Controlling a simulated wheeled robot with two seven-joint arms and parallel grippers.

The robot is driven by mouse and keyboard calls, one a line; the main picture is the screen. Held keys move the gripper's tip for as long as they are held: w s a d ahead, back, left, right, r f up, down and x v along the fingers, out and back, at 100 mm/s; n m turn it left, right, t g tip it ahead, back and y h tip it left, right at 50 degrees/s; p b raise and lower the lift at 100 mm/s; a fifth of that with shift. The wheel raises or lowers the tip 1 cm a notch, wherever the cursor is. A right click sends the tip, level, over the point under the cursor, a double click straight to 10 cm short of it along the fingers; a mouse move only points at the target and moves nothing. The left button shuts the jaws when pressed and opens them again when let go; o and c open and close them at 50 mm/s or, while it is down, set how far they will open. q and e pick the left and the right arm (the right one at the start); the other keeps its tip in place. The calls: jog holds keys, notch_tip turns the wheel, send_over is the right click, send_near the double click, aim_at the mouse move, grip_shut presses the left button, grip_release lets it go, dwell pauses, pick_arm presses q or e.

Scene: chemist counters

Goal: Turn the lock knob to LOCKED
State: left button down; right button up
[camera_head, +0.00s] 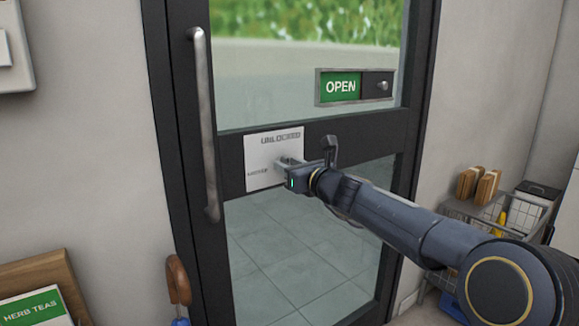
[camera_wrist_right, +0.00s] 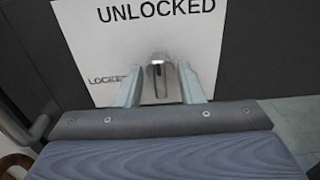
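The lock plate (camera_head: 262,150) is a white panel on the dark middle rail of the glass door, with UNLOCKED at its top and LOCKED at its lower left. In the right wrist view the plate (camera_wrist_right: 95,50) shows a small metal lock knob (camera_wrist_right: 157,72), its grip roughly upright, toward UNLOCKED. My right gripper (camera_head: 288,163) is at the plate. In the wrist view its two fingers (camera_wrist_right: 161,90) stand apart, one on each side of the knob; contact is unclear. In the head view the gripper hides the knob. My left gripper is out of view.
A long vertical door handle (camera_head: 204,125) is at the left. An OPEN slider sign (camera_head: 340,86) hangs above the plate. A wire basket rack (camera_head: 520,215) with brown packets stands at the right. A HERB TEAS sign (camera_head: 35,308) is at the lower left.

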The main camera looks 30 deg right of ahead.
jog(key=shift+w, duration=0.15)
grip_shut()
dwell(0.4)
jog(key=shift+a+f+n+b, duration=0.15)
jog(key=shift+n+b, duration=2.15)
jog(key=shift+n, duration=2.2)
jog(key=shift+a+f+n+b, duration=0.1)
jog(key=shift+n+b, duration=2.15)
jog(key=shift+n, duration=2.25)
